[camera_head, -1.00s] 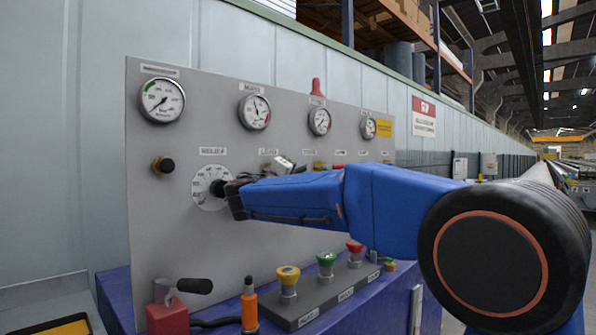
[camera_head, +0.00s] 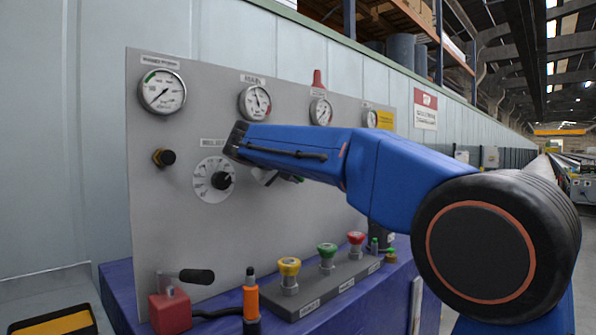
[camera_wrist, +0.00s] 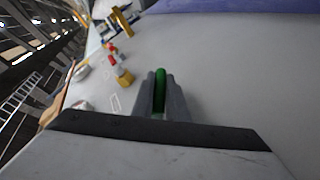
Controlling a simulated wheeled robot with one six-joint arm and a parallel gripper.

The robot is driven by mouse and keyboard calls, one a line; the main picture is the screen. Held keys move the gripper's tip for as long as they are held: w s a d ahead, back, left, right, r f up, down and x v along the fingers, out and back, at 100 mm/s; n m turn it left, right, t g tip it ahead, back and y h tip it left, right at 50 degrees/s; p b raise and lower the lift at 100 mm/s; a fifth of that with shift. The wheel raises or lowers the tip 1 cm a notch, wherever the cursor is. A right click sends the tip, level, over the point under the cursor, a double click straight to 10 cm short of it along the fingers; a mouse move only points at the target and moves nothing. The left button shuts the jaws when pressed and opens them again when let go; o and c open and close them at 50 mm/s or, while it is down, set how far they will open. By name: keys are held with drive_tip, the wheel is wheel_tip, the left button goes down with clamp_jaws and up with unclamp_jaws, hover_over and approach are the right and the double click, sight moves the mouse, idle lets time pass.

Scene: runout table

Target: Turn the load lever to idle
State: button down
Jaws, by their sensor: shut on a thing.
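My gripper (camera_wrist: 160,90) is shut on a green, bar-like handle (camera_wrist: 160,76), which shows between its two grey fingers in the wrist view. I take this handle to be the load lever; its label cannot be read. In the head view, my gripper (camera_head: 268,178) shows only in part under my blue forearm, close to the grey panel. A small green bit shows beside it. The lever's pivot and any idle mark are hidden by my arm.
The grey panel (camera_head: 165,230) carries a dial knob (camera_head: 222,181) left of my gripper and several gauges above. Yellow (camera_head: 289,268), green (camera_head: 327,252) and red (camera_head: 356,239) buttons stand below. A red-based lever (camera_head: 170,310) and an orange-handled stick (camera_head: 251,303) stand at the lower left.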

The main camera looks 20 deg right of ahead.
drive_tip(key=shift+s+a+f+m+g+y, duration=0.3)
drive_tip(key=shift+s+a+f+g+y, duration=0.25)
drive_tip(key=shift+a+g+y, duration=0.7)
drive_tip(key=shift+s+a+f+m+g+y, duration=0.3)
drive_tip(key=shift+s+a+f+g+y, duration=0.35)
drive_tip(key=shift+y, duration=1.1)
drive_tip(key=shift+s+a+f+m+g+y, duration=0.4)
drive_tip(key=shift+a+g+y, duration=0.35)
drive_tip(key=shift+g+y, duration=0.55)
drive_tip(key=c, duration=1.7)
unclamp_jaws()
drive_tip(key=shift+w, duration=0.1)
drive_tip(key=shift+c, duration=0.2)
drive_tip(key=v, duration=1.2)
drive_tip(key=shift+d, duration=0.15)
